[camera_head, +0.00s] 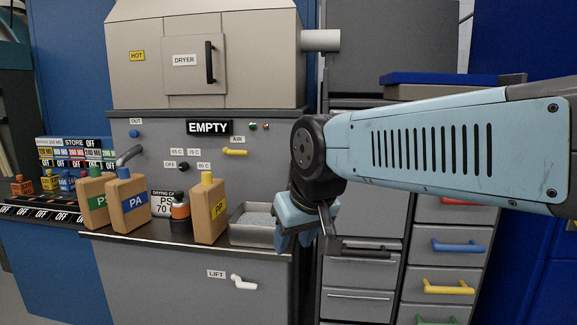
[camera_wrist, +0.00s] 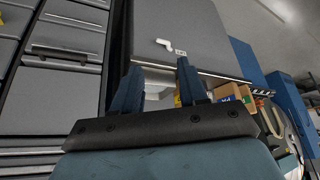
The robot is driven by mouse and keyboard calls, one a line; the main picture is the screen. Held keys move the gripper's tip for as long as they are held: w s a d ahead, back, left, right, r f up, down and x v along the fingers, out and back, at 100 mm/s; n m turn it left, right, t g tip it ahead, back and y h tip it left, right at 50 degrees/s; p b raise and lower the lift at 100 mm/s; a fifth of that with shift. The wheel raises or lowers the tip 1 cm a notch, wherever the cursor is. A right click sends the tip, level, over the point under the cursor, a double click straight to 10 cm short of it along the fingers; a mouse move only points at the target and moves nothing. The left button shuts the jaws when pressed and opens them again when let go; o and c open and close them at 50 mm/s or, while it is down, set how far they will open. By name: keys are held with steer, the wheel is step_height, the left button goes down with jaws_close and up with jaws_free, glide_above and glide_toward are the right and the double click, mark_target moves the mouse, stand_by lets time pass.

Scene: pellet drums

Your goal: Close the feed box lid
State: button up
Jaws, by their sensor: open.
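I cannot clearly identify a feed box or its lid in either view. An open metal tray (camera_head: 262,235) of pale grey pellets stands at the right end of the ledge. My gripper (camera_head: 292,245) is just right of this tray in the head view, fingers pointing down. In the wrist view my gripper (camera_wrist: 160,80) has its two blue fingers apart with nothing held between them. A large upright dark grey panel (camera_head: 390,40) stands behind my arm at the upper right; I cannot tell whether it is a raised lid. My arm hides part of what lies below it.
Bottles PS (camera_head: 93,203), PA (camera_head: 130,205) and PP (camera_head: 210,210) stand on the ledge (camera_head: 180,241), with a small orange-and-black container (camera_head: 180,218). The dryer (camera_head: 205,60) is above. Drawers with coloured handles (camera_head: 458,246) are at the right. A white LIFT handle (camera_head: 243,283) is below the ledge.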

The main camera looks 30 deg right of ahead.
steer(key=shift+o, duration=0.6)
steer(key=w+d+r+m+t+h, duration=0.1)
steer(key=w+d+m+t+h, duration=0.15)
steer(key=w+m+t, duration=1.15)
steer(key=w+d+m+g+h, duration=0.1)
steer(key=w+d+m+h, duration=0.1)
steer(key=w+d, duration=0.4)
steer(key=w+d+m+g+h, duration=0.2)
steer(key=w+d+m+h, duration=0.1)
steer(key=w+d, duration=0.4)
steer(key=w+d+m+g+h, duration=0.1)
steer(key=w+d+m+h, duration=0.1)
steer(key=w+d+m, duration=0.2)
steer(key=shift+w+d+r+g+h, duration=0.1)
steer(key=shift+w+d, duration=0.5)
steer(key=shift+w, duration=0.3)
steer(key=shift+w+d+r+g+h, duration=0.1)
steer(key=shift+w+d, duration=0.45)
steer(key=shift+w, duration=0.3)
steer(key=shift+w+d+r+g+h, duration=0.1)
steer(key=shift+w+d, duration=0.5)
steer(key=shift+w, duration=0.3)
steer(key=c, duration=0.9)
steer(key=shift+f, duration=0.1)
jaws_close()
